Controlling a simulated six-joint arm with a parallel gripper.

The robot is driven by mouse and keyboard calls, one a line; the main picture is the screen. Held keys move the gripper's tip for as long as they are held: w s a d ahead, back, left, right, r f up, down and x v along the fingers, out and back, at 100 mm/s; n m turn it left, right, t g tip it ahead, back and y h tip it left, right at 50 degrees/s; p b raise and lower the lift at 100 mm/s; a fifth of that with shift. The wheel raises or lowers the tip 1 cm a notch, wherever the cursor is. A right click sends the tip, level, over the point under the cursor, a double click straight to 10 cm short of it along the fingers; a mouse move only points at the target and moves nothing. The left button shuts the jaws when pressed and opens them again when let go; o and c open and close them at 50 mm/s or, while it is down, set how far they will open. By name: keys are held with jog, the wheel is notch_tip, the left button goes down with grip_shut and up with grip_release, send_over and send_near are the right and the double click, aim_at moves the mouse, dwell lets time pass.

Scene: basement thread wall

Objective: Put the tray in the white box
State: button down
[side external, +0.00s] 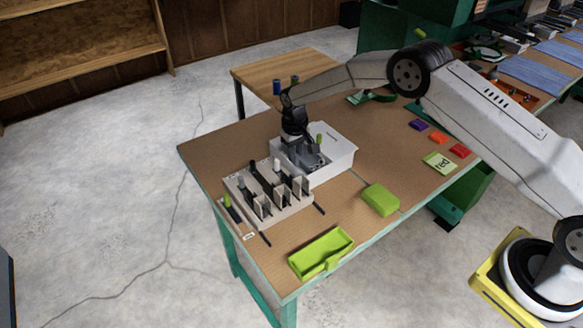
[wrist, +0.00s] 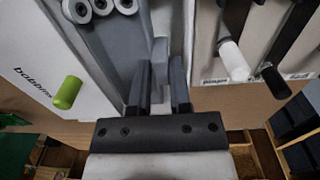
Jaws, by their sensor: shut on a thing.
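The grey tray (side external: 311,160) is at the open left part of the white box (side external: 335,165), under my gripper (side external: 295,137). In the wrist view the grey tray (wrist: 112,45) carries several round bobbins, and its small upright tab is between my fingers. My gripper (wrist: 161,80) is shut on that tab. The white box (wrist: 40,70) shows to the left of the tray, with the word "bobbins" and a green peg (wrist: 67,92). I cannot tell whether the tray rests on the box floor or hangs just above it; its underside is hidden.
A slotted rack (side external: 268,205) with white and black pegs stands just left of the box. A lime open container (side external: 321,253) and a lime block (side external: 380,199) lie toward the front. A card reading "red" (side external: 440,163) and small coloured blocks lie to the right.

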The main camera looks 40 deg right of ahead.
jog(key=shift+f, duration=0.25)
jog(key=shift+f, duration=0.3)
jog(key=shift+c, duration=2.4)
grip_release()
jog(key=shift+a, duration=0.1)
jog(key=shift+r, duration=0.1)
